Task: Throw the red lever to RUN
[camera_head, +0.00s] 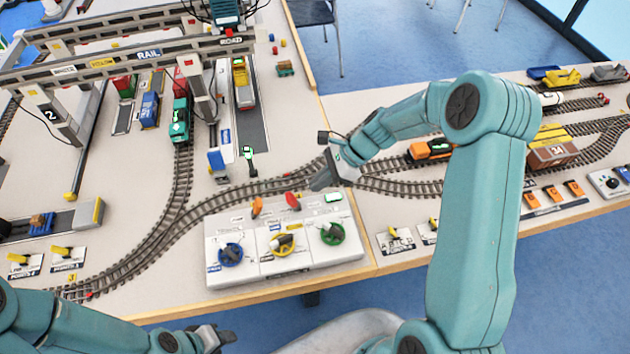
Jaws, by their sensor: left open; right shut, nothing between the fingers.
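A white control panel (240,272) sits near the table's front edge. The red lever (292,201) stands at the panel's back edge, tilted, with an orange lever (257,206) to its left. Its RUN marking is too small to read. My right gripper (320,182) is shut and empty, a little behind and to the right of the red lever, apart from it in the picture. My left gripper (222,338) is open and empty, low in the picture in front of the table edge.
The panel carries blue (230,254), yellow (283,244) and green (332,233) knobs. Curved train tracks (215,203) run behind it. A crane gantry (115,62) stands at the back left. An orange locomotive (430,150) is beyond my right arm.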

